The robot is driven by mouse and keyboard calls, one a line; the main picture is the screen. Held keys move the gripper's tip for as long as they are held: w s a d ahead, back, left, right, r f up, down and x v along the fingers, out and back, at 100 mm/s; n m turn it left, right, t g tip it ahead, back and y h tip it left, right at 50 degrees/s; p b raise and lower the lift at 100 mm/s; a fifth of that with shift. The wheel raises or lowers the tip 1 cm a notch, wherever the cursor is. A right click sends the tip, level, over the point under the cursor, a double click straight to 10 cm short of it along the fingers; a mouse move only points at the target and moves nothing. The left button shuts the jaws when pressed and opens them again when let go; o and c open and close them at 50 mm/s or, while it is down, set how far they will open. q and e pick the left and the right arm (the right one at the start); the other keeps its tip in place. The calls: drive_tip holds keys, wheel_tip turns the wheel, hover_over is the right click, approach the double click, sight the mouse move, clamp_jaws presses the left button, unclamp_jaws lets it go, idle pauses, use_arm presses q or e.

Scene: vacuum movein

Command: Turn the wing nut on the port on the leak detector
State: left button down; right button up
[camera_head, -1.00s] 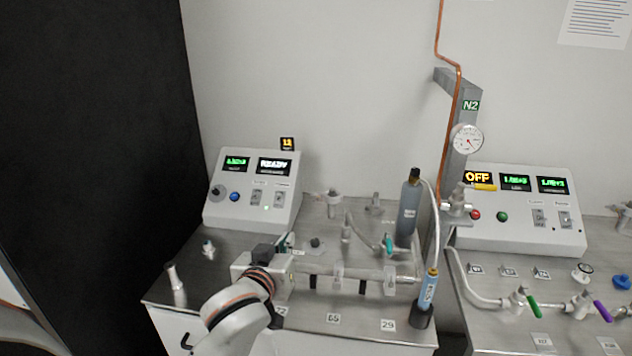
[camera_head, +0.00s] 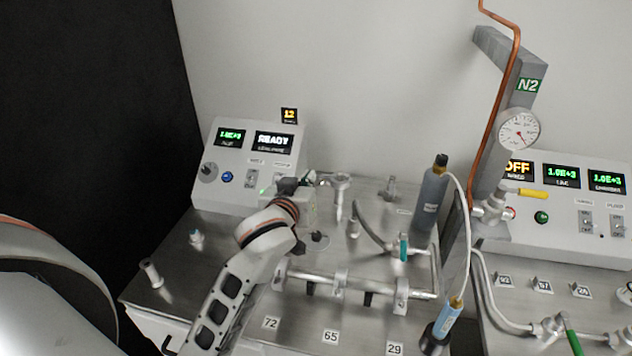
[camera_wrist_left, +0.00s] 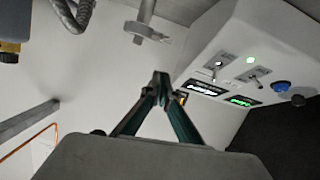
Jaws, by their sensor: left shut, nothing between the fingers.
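The leak detector (camera_head: 232,183) is the light grey console with the READY display at the back left of the bench. A metal port (camera_head: 341,184) with a flanged top stands to its right. In the left wrist view the port (camera_wrist_left: 148,28) shows at the top, with a clamp-like ring around it. I cannot clearly make out the wing nut. My left gripper (camera_head: 312,178) is just left of the port, partly hidden by its own wrist. In the wrist view its green-sided fingers (camera_wrist_left: 160,77) are shut and empty, apart from the port. My right gripper is out of view.
A horizontal metal pipe (camera_head: 322,279) on brackets lies in front of the port. A hose (camera_head: 372,226), a teal-handled valve (camera_head: 403,247) and a grey cylinder (camera_head: 430,205) stand to the right. A small fitting (camera_head: 151,273) stands on the left bench edge.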

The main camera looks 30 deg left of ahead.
use_arm(q)
hover_over(323, 184)
drive_tip(key=s+a, duration=0.1)
drive_tip(key=s, duration=0.2)
drive_tip(key=f, duration=0.1)
drive_tip(key=shift+w+f, duration=0.2)
drive_tip(key=shift+f, duration=2.05)
